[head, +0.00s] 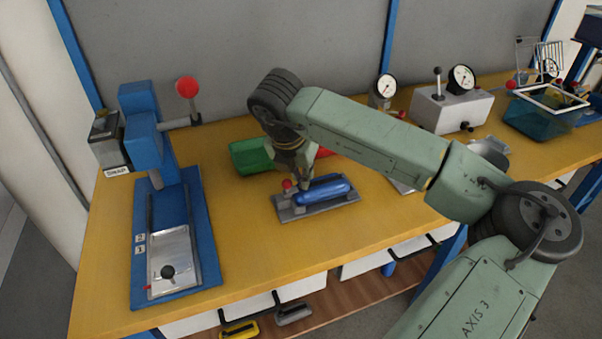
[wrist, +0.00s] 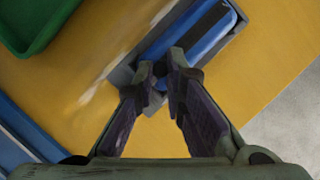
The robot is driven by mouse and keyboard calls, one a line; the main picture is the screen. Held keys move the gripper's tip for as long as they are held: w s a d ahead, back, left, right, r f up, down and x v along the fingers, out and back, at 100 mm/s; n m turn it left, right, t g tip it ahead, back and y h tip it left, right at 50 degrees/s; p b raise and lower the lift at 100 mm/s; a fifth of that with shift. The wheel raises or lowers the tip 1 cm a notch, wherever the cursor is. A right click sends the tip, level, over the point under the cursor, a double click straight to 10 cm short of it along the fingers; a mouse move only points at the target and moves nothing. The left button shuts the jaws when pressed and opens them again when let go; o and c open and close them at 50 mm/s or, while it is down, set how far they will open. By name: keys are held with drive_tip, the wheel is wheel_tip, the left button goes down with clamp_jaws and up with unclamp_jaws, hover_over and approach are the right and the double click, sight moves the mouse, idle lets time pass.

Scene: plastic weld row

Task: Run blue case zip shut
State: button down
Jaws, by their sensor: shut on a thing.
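The blue case (head: 325,191) lies lengthwise in a grey holder (head: 319,209) on the yellow bench. In the wrist view the case (wrist: 222,30) shows a dark strip along its top, which looks like the zip line. My gripper (head: 303,184) reaches down over the case's left end in the head view. In the wrist view its fingertips (wrist: 161,70) are close together at the case's near end, shut on what appears to be the zip pull. The pull itself is hidden between the fingers, and how much of the zip is open cannot be told.
A red knob (head: 287,185) stands at the holder's left end. A green bin (head: 250,156) is behind it, with a red bin (head: 324,152) partly hidden by my arm. A blue lever press (head: 143,120) stands left. Gauges (head: 461,79) stand at the back right. The front bench is clear.

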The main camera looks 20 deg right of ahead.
idle(0.4)
drive_tip(key=d+b, duration=0.2)
drive_tip(key=d, duration=0.2)
drive_tip(key=d+b, duration=0.2)
drive_tip(key=d, duration=0.2)
drive_tip(key=shift+w+d+f+b, duration=0.15)
drive_tip(key=shift+d+b, duration=0.2)
drive_tip(key=shift+b, duration=0.05)
drive_tip(key=shift+d, duration=0.5)
drive_tip(key=c, duration=1.6)
unclamp_jaws()
drive_tip(key=v, duration=1.2)
